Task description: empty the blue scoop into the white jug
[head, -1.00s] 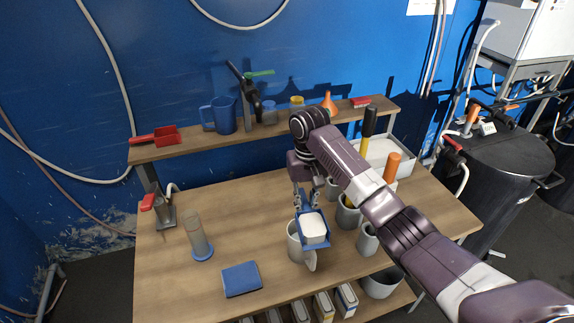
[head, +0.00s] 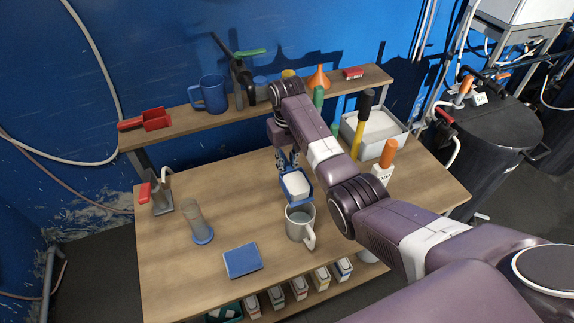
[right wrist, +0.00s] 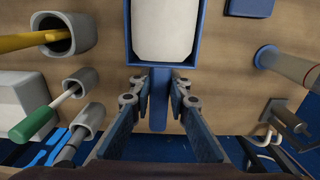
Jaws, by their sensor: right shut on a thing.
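My right gripper (head: 288,162) is shut on the handle of the blue scoop (head: 286,191). The scoop holds a white load (head: 298,184) and looks about level. The right wrist view shows the scoop's handle (right wrist: 159,103) between the fingers (right wrist: 159,82) and the white load (right wrist: 165,28) in its bowl. The white jug (head: 298,226), greyish, stands upright on the table with its handle toward the front right. The scoop's front end is just behind the jug's rim in the head view; I cannot tell the height between them. My left gripper is not in view.
A blue book-like block (head: 243,261) and a cylinder on a blue base (head: 198,225) stand to the left. An orange-topped bottle (head: 383,167) and a white tray (head: 400,143) are to the right. The shelf behind holds a red scoop (head: 147,121) and blue pitcher (head: 209,94).

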